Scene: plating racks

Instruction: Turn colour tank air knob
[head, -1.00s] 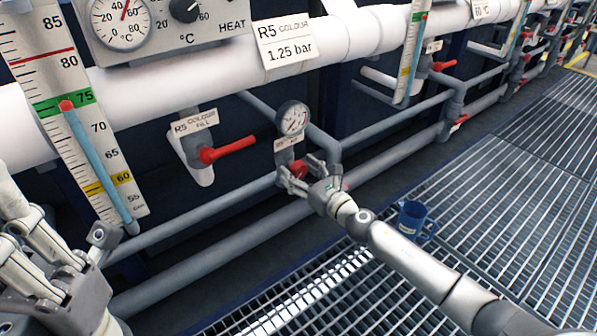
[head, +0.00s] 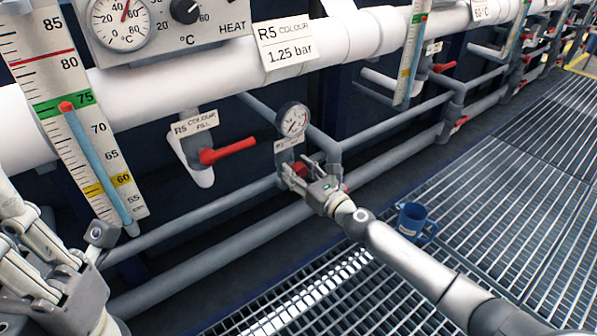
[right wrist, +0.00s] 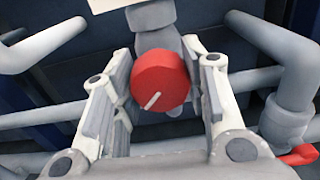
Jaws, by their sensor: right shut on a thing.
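The red air knob (head: 300,169) sits below a small round pressure gauge (head: 293,119) on the grey pipework. In the right wrist view the knob (right wrist: 160,80) shows a pale pointer line slanting from lower left to upper right. My right gripper (head: 294,172) is at the knob, with one finger on each side of it. The same gripper (right wrist: 160,92) is shut on the knob in the right wrist view. My left gripper (head: 45,245) is at the lower left of the head view, away from the knob; its fingertips are not clear.
A red-handled fill valve (head: 228,150) is left of the gauge. A level scale (head: 85,110) stands at the left. A sign reading 1.25 bar (head: 285,42) hangs on the white pipe. A blue mug (head: 413,219) stands on the metal grating (head: 480,200), right of my arm.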

